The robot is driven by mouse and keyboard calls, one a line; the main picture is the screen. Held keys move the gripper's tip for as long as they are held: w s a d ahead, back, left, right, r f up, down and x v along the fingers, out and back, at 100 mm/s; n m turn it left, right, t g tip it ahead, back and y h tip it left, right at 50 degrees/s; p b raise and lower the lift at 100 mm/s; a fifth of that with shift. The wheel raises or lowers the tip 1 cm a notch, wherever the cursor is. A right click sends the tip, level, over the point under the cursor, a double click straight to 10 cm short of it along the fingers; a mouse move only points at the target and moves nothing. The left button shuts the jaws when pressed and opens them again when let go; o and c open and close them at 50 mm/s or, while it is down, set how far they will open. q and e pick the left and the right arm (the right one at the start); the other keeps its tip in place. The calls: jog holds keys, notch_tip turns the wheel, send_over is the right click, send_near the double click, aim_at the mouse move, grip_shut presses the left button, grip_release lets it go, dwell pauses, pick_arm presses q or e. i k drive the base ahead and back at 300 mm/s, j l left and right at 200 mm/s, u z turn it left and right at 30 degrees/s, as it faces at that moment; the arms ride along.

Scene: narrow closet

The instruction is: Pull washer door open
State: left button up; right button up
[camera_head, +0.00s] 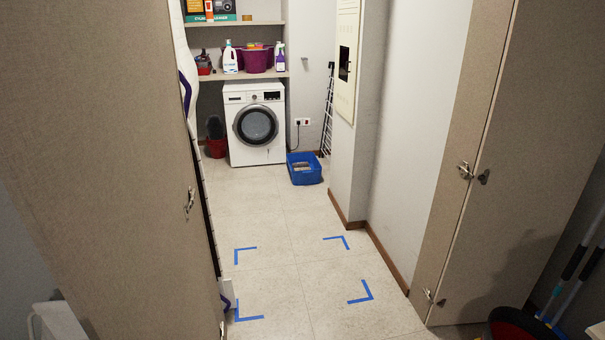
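The white washer (257,122) stands at the far end of the closet, under a shelf and well away from me. Its round door (256,125), with a dark ring and glass, faces me and looks shut. The control panel runs along the top of its front. I see neither of my grippers in this view.
A blue crate (304,168) sits on the floor at the washer's right front, and a red bucket (217,148) stands at its left. Tall door panels (100,150) flank the left and right (535,150). The tiled floor (262,205) between is clear, with blue tape corners (360,293).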

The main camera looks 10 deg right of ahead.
aim_at(237, 126)
jog(key=i+l, duration=0.5)
jog(key=i+l+z, duration=0.1)
jog(key=i+l, duration=0.35)
jog(key=i, duration=0.15)
jog(key=i+l, duration=0.55)
jog(key=i, duration=1.25)
jog(key=i+u, duration=0.1)
jog(key=i, duration=1.25)
jog(key=i+j+z, duration=0.15)
jog(key=i, duration=0.3)
jog(key=i+j+z, duration=0.2)
jog(key=i, duration=0.3)
jog(key=i+j+z, duration=0.15)
jog(key=i, duration=0.3)
jog(key=i+j+z, duration=0.15)
jog(key=i+j, duration=0.2)
jog(key=i+j+z, duration=0.15)
jog(key=i+j, duration=0.15)
jog(key=j, duration=0.3)
